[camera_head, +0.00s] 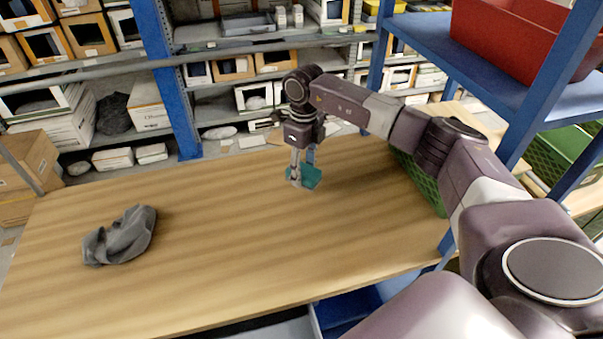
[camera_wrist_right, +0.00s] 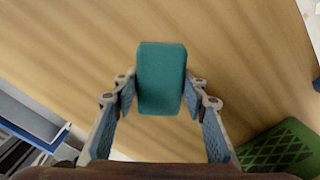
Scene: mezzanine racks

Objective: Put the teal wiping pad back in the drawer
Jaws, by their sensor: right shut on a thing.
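The teal wiping pad (camera_head: 311,176) is at the far right part of the wooden table (camera_head: 190,270). My right gripper (camera_head: 302,178) points down and is shut on the pad. In the right wrist view, the pad (camera_wrist_right: 161,75) sits between both fingers of the gripper (camera_wrist_right: 160,95), with wood grain behind it. I cannot tell whether the pad touches the tabletop. Below the table's front edge, a blue and grey part (camera_head: 345,306) shows, perhaps an open drawer; its inside is mostly hidden. My left gripper is not in view.
A crumpled grey cloth (camera_head: 122,236) lies on the table's left side. A green crate (camera_head: 424,184) stands at the table's right edge, partly behind my arm. A blue rack with a red bin (camera_head: 520,38) rises at right. The middle of the table is clear.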

